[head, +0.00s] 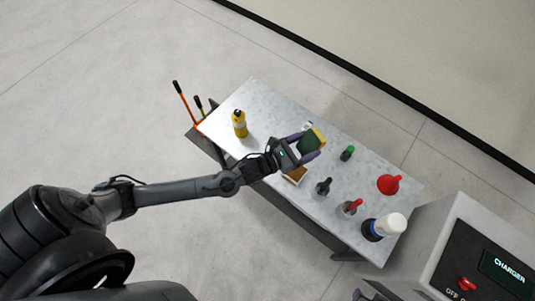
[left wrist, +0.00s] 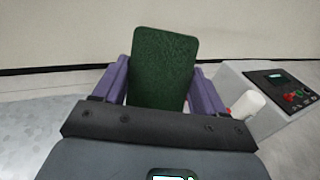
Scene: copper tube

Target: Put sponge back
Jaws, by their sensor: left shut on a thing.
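The sponge (head: 308,143) is dark green on one face with a yellow side. My right gripper is not in view.
A yellow bottle (head: 239,124) stands at the table's left. A green-topped item (head: 347,153), dark and red-topped items (head: 350,207), a red funnel (head: 389,184) and a white-and-blue container (head: 384,227) stand right. A charger cabinet (head: 480,260) is beyond.

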